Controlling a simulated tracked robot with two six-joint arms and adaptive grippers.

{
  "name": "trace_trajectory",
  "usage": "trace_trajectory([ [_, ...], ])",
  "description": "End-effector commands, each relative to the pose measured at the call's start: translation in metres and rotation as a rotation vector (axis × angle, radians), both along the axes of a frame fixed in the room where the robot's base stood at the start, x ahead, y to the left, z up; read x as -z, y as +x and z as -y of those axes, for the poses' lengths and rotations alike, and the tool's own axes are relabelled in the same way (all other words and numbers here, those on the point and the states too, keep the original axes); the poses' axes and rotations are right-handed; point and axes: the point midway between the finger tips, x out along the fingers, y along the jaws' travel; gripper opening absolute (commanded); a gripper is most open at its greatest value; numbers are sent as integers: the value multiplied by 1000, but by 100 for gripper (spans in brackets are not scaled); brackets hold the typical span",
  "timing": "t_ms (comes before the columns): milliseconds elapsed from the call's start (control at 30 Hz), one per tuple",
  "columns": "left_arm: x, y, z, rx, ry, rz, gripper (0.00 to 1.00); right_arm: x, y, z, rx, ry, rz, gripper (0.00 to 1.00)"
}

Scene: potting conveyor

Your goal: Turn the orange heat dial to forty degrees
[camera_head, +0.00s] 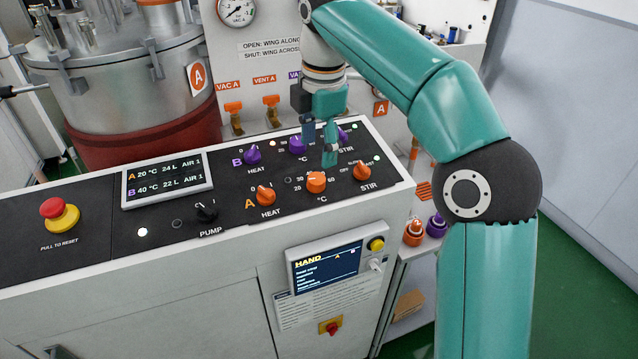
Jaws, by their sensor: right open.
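The orange °C dial (316,183) is in the front row of the black control panel, between the orange HEAT knob (265,196) and the orange STIR knob (362,172). My right gripper (321,147) points down just above and behind this dial. Its jaws are open and hold nothing. It partly hides the purple knobs behind; I cannot tell whether a fingertip touches the dial. My left gripper is not in view.
The panel display (167,181) reads A 20 °C and B 40 °C. A purple HEAT knob (252,155) and purple °C knob (298,145) stand in the back row. A red stop button (53,208) is at left. A steel vessel (125,80) stands behind.

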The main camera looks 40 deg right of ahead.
Motion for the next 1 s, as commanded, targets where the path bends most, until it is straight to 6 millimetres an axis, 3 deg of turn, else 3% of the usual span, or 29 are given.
trace_trajectory([
  [100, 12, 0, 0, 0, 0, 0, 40, 29, 1, 1, 3, 1, -3, 64],
  [333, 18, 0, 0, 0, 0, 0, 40, 63, 5, 2, 3, -1, -2, 64],
  [500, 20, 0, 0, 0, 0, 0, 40, 74, 6, 2, 3, -1, 0, 64],
  [800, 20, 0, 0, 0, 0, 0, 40, 76, 7, 2, 4, -1, 1, 64],
  [833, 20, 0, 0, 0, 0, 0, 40, 76, 6, 2, 4, -1, 1, 62],
  [1000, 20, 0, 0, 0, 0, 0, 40, 76, 6, 2, 4, -1, 1, 34],
])
